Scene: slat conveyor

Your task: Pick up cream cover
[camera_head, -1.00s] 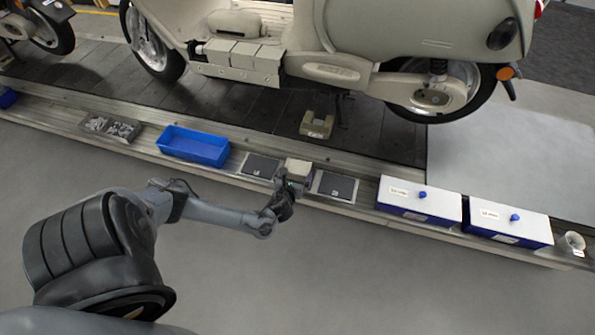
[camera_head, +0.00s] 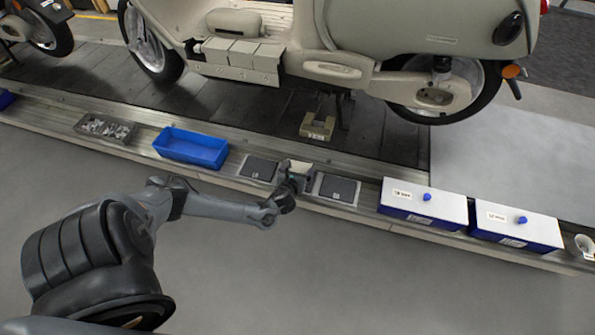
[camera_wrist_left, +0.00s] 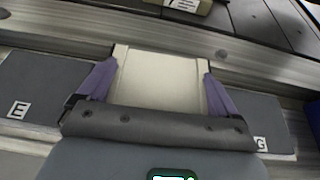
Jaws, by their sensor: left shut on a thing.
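The cream cover (camera_wrist_left: 158,78) is a pale, flat-faced piece between the two purple fingers of my left gripper (camera_wrist_left: 157,85) in the left wrist view. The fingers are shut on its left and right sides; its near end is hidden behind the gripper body. In the head view the cover (camera_head: 298,166) is small and partly hidden by my left gripper (camera_head: 297,179), at the conveyor ledge between two dark pads. Whether it is clear of the surface, I cannot tell. My right gripper is not in view.
Dark pads marked E (camera_wrist_left: 35,90) and G (camera_wrist_left: 258,118) flank the cover. A blue bin (camera_head: 190,147) and grey parts tray (camera_head: 105,130) lie left; white-lidded blue boxes (camera_head: 423,204) lie right. A cream scooter (camera_head: 340,45) stands behind, with a cream block (camera_head: 317,126) below it.

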